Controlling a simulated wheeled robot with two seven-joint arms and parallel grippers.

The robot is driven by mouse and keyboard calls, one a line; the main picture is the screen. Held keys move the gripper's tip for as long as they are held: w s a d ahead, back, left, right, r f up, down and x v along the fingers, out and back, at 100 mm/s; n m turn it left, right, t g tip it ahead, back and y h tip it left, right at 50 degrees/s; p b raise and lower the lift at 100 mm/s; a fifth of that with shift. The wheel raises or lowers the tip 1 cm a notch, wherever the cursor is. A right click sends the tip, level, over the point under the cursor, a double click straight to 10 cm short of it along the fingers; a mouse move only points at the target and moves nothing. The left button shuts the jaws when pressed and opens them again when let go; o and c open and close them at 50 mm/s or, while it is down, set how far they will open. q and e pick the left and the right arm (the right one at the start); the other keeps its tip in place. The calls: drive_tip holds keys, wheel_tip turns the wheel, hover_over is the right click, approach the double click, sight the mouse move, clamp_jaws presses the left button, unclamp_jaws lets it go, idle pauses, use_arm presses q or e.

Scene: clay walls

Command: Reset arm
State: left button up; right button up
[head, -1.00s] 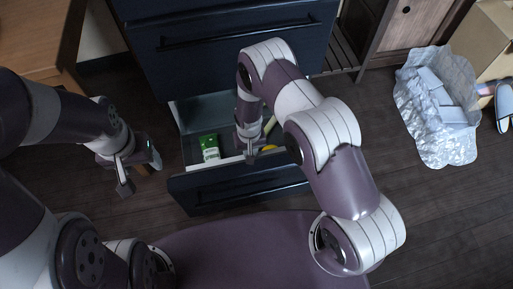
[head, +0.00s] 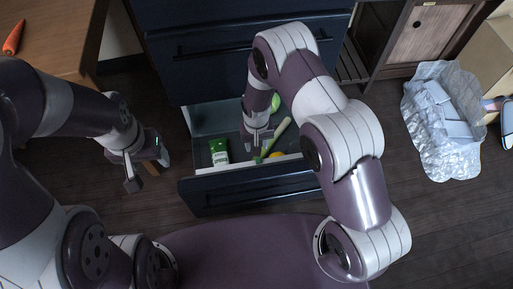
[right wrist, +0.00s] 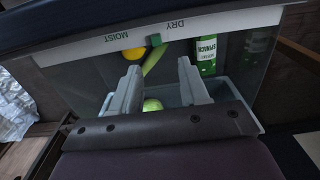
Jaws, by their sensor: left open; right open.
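My right gripper (head: 257,141) reaches down over the open drawer of the dark blue cabinet in the head view. In the right wrist view its two grey fingers (right wrist: 158,68) are spread wide with nothing held between them. My left gripper (head: 147,170) is open and empty, left of the drawer and above the floor. The drawer (head: 250,187) holds a green spinach package (head: 219,151), a long green vegetable (head: 277,136), a yellow round item (right wrist: 133,54) and a pale green round item (right wrist: 152,104).
A wooden table (head: 55,45) with a carrot (head: 14,37) is at the upper left. A crinkled silvery bag (head: 440,125) lies on the floor at the right, near a cardboard box (head: 490,60). The drawer's front rim carries MOIST and DRY labels. Dark floor is clear right of the drawer.

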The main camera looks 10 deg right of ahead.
wheel_tip(320, 180, up, 3)
drive_tip(key=shift+f, duration=0.15)
idle(0.4)
